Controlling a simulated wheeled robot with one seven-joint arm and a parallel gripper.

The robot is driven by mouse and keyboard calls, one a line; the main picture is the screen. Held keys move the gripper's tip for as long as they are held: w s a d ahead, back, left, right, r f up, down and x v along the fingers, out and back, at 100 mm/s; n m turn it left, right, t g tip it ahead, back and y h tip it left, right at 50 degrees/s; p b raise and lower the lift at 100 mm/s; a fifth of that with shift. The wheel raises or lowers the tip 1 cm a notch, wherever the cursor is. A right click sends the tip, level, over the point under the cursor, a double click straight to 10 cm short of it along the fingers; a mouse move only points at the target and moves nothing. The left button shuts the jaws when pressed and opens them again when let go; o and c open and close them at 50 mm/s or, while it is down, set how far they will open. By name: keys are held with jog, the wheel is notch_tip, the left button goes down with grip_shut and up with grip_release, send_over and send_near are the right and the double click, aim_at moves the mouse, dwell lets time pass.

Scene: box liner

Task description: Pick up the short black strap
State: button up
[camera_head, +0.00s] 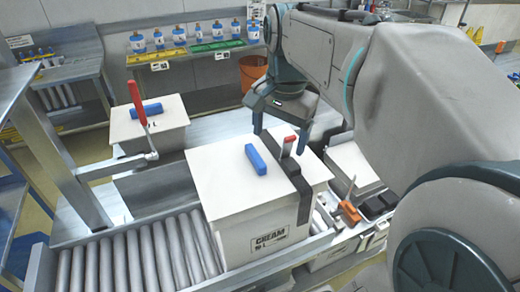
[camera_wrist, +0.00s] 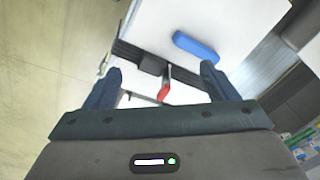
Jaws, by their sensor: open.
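A black strap (camera_head: 299,182) lies over the lid of the middle cream box (camera_head: 218,190) and bends down its front side. A red-tipped upright piece (camera_head: 288,146) stands on or beside the strap. My gripper (camera_head: 280,130) is open and empty above the strap, fingers pointing down. In the wrist view my gripper (camera_wrist: 160,85) spans the red tip. I cannot tell how far above the strap it is.
A blue block (camera_head: 256,160) lies on the lid, left of the strap. A roller conveyor (camera_head: 150,250) runs in front. A red-handled lever (camera_head: 138,103) stands at left near another box (camera_head: 160,128). An orange-handled tool (camera_head: 350,212) and black pieces (camera_head: 376,206) lie at right.

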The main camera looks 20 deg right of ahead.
jog(key=w+d+r+m+g+b, duration=0.1)
jog(key=w+d+r+m, duration=0.1)
jog(key=w+d+m, duration=0.3)
jog(key=m, duration=0.2)
send_over(288, 163)
notch_tip(288, 163, down, 7)
jog(key=shift+s+d+f+b, duration=0.15)
jog(key=shift+b, duration=0.15)
jog(key=shift+f+p, duration=0.35)
jog(key=shift+f, duration=2.4)
jog(key=c, duration=1.4)
jog(key=shift+r, duration=0.1)
